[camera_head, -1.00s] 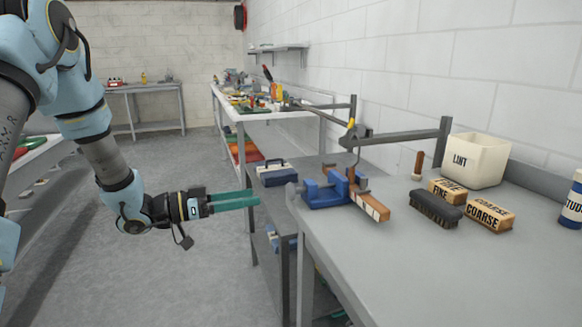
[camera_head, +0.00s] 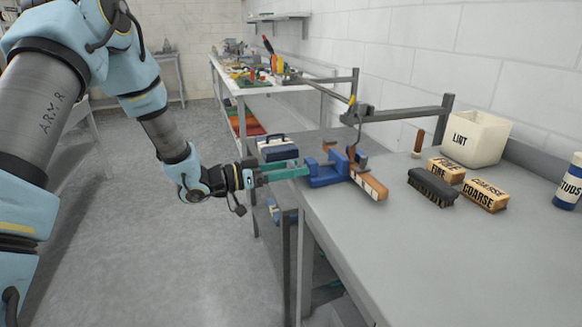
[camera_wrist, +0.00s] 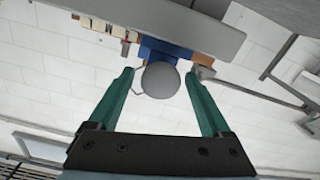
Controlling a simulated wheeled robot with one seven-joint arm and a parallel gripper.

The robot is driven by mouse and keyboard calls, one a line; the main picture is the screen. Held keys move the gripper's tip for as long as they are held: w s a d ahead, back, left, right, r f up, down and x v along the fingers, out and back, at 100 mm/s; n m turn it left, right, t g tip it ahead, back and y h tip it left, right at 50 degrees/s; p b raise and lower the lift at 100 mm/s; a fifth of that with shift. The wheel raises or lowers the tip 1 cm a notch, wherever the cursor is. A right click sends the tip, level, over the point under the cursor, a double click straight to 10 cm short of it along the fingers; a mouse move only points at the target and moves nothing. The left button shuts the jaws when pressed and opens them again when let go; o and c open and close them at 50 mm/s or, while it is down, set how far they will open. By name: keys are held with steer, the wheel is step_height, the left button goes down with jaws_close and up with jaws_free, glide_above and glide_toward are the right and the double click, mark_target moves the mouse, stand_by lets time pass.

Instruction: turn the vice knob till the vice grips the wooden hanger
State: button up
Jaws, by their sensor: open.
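The blue vice (camera_head: 326,176) sits at the left edge of the grey bench. The wooden hanger (camera_head: 372,186) lies in it, with its pale-striped end sticking out toward the front right. I cannot tell from here how close the jaws are to it. The round grey vice knob (camera_wrist: 160,80) shows in the wrist view, with the blue vice body behind it. My gripper (camera_head: 300,170) has green fingers and is open. In the wrist view its fingertips (camera_wrist: 158,73) stand on either side of the knob, with small gaps visible. In the head view the fingers hide the knob.
A dark brush (camera_head: 433,188), sanding blocks marked FINE (camera_head: 446,170) and COARSE (camera_head: 485,195), and a LINT bin (camera_head: 477,138) stand right of the vice. A grey metal rail (camera_head: 405,114) rises behind it. A blue toolbox (camera_head: 278,149) is on a lower surface at the left.

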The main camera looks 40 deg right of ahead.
jaws_close()
steer(key=m+b, duration=0.1)
steer(key=b, duration=0.1)
steer(key=m+b, duration=0.1)
steer(key=shift+f+b, duration=0.35)
steer(key=shift+m+b, duration=0.9)
steer(key=shift+b, duration=0.1)
steer(key=shift+r+m+b, duration=0.35)
steer(key=shift+m, duration=0.25)
